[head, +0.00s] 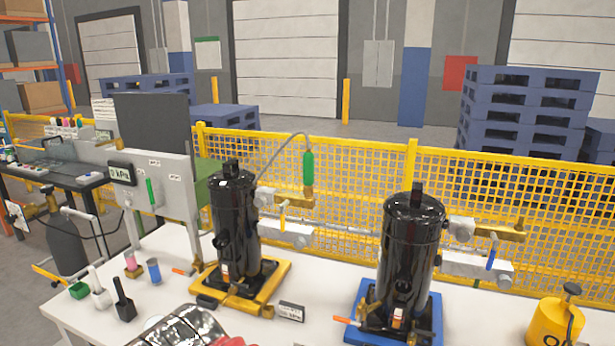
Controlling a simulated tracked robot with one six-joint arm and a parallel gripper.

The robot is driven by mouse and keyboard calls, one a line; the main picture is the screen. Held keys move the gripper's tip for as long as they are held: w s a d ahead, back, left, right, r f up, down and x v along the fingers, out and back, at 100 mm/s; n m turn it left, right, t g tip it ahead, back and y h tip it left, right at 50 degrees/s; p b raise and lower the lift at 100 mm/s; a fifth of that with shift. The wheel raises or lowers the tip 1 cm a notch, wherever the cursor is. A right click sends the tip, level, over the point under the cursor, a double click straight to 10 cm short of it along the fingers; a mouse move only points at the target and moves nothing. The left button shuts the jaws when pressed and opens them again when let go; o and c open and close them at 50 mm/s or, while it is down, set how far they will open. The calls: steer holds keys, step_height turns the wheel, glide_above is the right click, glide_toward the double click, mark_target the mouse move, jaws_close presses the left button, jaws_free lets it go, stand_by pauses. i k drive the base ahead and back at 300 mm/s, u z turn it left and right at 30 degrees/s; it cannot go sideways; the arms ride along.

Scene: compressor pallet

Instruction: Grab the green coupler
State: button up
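A green coupler (308,168) hangs upright at the end of a thin grey hose (283,143), to the right of the left black cylinder. The hose arches over from near that cylinder. A brass fitting (308,190) shows directly under the coupler, above the grey block with a yellow lever; I cannot tell if they are locked together. A second slim green piece (151,192) is on the grey panel at the left. My gripper is not in this view.
Left black cylinder (235,215) stands on a yellow base (270,275), right black cylinder (408,250) on a blue base (362,300). Yellow mesh fence (350,175) runs behind the white table (325,265). A yellow canister (553,325) stands front right; small cups and shiny packaging front left.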

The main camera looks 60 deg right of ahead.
mark_target(309, 159)
steer(key=z, duration=0.05)
steer(key=i, duration=1)
steer(key=u, duration=0.05)
